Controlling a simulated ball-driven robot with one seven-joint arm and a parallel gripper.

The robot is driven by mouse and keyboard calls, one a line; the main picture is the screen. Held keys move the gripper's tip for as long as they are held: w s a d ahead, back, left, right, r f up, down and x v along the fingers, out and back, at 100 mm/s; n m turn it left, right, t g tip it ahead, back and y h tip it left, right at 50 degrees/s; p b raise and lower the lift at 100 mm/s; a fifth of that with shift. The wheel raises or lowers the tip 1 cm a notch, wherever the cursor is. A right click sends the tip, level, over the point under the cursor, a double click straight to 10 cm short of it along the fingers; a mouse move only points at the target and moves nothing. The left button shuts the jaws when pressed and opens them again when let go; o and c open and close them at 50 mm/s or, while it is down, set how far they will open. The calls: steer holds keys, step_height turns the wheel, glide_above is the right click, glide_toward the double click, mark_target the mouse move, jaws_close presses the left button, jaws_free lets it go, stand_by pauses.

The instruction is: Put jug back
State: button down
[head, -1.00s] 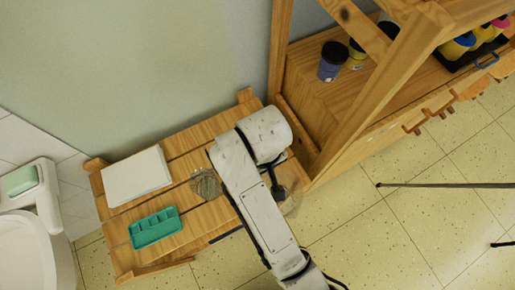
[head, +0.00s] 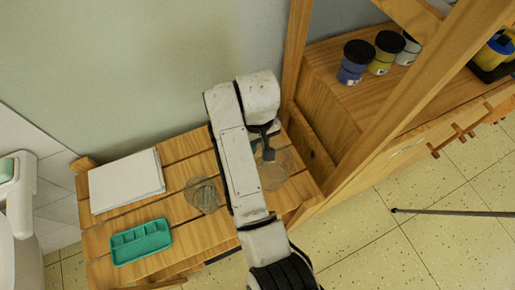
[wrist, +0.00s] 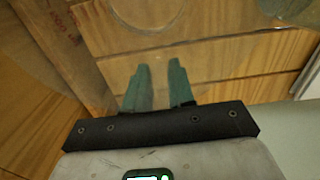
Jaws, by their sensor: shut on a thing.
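A clear, see-through jug (head: 275,170) is at the right end of the slatted wooden bench (head: 165,172) in the head view. My gripper (head: 267,153) is at the jug, partly hidden behind my white arm. In the wrist view, the two teal fingers of my gripper (wrist: 158,85) are close together, shut on a part of the jug that is too transparent to make out. A faint clear outline of the jug (wrist: 146,28) shows beyond the fingertips. I cannot tell whether its base touches the slats.
A clear round vessel (head: 203,194) stands left of my arm. A white slab (head: 126,181) and a teal compartment tray (head: 141,242) lie farther left. A wooden shelf unit (head: 335,95) with dark-lidded jars (head: 356,62) stands close on the right.

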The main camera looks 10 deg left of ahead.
steer(key=shift+w+a+f, duration=0.1)
steer(key=shift+w+f, duration=0.2)
steer(key=shift+f, duration=1.6)
steer(key=shift+f, duration=0.15)
steer(key=c, duration=1)
jaws_free()
steer(key=shift+o, duration=0.2)
step_height(320, 180, up, 12)
steer(key=shift+r+p, duration=0.2)
steer(key=shift+p, duration=0.85)
steer(key=shift+s+f, duration=0.1)
